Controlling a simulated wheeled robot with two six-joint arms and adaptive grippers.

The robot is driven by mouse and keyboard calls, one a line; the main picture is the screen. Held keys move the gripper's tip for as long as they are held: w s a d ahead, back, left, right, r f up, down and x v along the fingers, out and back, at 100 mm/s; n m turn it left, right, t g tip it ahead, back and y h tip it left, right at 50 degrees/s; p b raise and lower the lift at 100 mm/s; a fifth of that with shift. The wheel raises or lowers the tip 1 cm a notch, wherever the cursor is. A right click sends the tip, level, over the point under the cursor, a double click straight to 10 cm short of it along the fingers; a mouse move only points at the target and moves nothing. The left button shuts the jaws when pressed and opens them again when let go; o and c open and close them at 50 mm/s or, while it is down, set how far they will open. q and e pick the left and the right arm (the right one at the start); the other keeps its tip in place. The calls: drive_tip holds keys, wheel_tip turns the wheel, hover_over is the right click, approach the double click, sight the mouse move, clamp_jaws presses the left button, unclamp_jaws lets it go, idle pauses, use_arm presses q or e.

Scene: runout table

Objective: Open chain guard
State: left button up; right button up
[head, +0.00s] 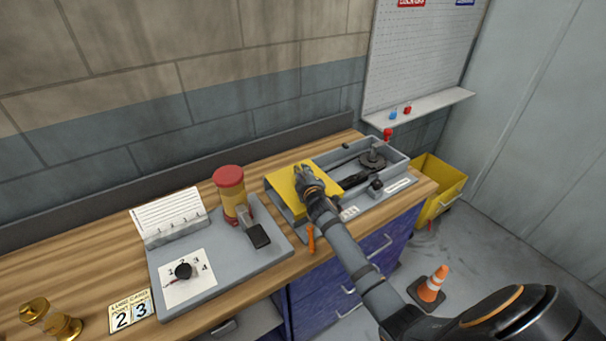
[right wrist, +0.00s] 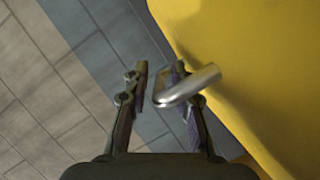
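The yellow chain guard (head: 283,188) is a panel at the left end of a grey tray-like housing (head: 399,158) on the bench. The housing's right part is uncovered and shows a dark sprocket (head: 372,160). My right gripper (head: 302,170) is over the guard. In the right wrist view the guard (right wrist: 245,70) fills the right side, with a bent silver handle (right wrist: 188,88) beside it. The fingers of my right gripper (right wrist: 160,78) stand apart; the right one overlaps the handle. I cannot tell whether they touch it. My left gripper is not in view.
A grey plate (head: 225,262) left of the housing carries a red-and-yellow cylinder (head: 230,190), a dial (head: 183,271) and a white card stand (head: 168,215). Brass parts (head: 52,318) lie at the front left. A yellow bin (head: 440,185) and an orange cone (head: 432,286) stand on the floor at right.

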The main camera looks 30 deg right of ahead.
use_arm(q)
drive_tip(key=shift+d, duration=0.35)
use_arm(e)
drive_tip(key=shift+o, duration=0.2)
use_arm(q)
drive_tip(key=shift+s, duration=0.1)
use_arm(e)
drive_tip(key=shift+s, duration=0.1)
drive_tip(key=v, duration=1.2)
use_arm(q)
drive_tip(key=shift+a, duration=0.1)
